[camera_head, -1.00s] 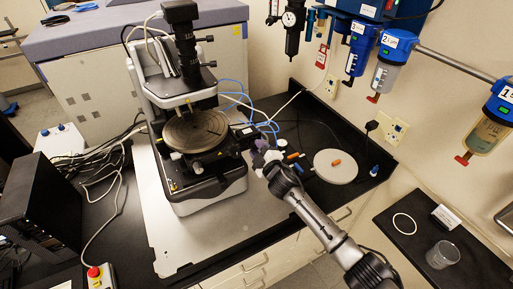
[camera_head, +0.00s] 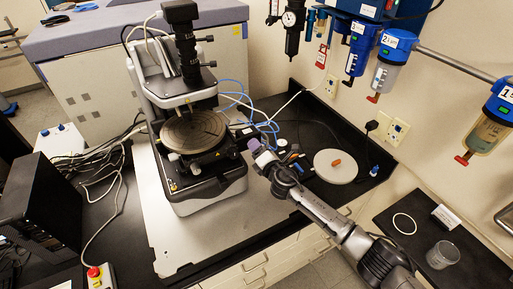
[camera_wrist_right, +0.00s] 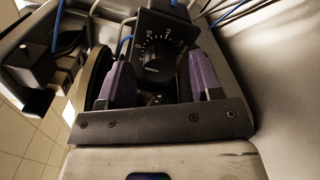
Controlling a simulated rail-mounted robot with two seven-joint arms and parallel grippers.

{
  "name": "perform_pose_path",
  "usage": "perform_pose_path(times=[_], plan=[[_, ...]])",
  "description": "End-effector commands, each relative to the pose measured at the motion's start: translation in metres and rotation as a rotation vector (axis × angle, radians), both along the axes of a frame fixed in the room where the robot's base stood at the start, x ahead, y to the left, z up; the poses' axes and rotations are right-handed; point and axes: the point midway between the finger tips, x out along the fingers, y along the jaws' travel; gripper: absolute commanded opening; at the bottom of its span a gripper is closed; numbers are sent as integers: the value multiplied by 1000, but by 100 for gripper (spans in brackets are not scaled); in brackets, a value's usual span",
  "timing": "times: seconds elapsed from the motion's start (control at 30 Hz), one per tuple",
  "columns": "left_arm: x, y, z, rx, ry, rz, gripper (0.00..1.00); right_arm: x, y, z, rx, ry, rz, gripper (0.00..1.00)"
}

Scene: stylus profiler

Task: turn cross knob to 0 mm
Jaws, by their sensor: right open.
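The cross knob (camera_wrist_right: 157,68) is a dark round knob on a black plate with a white scale (camera_wrist_right: 152,38) in the right wrist view. The marks 0, 5 and 10 run over its upper side. I cannot make out where its pointer stands. My right gripper (camera_wrist_right: 160,62) has two purple-padded fingers, open, one on each side of the knob in the picture. I see no clear contact. In the head view my right gripper (camera_head: 255,147) is at the right side of the profiler (camera_head: 207,190), where the knob is too small to tell. My left gripper is not in view.
The round stage (camera_head: 195,131) sits in the profiler beside my gripper. Blue and white cables run behind. A pale round plate (camera_head: 334,167) with an orange piece and several small items lie to the right. The grey base plate (camera_head: 185,235) is bare in front.

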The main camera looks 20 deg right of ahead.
Motion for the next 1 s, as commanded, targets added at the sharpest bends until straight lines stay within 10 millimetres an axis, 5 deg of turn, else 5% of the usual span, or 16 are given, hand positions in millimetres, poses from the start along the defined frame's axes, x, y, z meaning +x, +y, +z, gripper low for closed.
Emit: perform_pose_path(times=[0.7,1.0], plan=[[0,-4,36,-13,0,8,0,-65,-11,1,2,2,0,59],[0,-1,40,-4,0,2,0,-79,-14,0,2,0,0,59]])
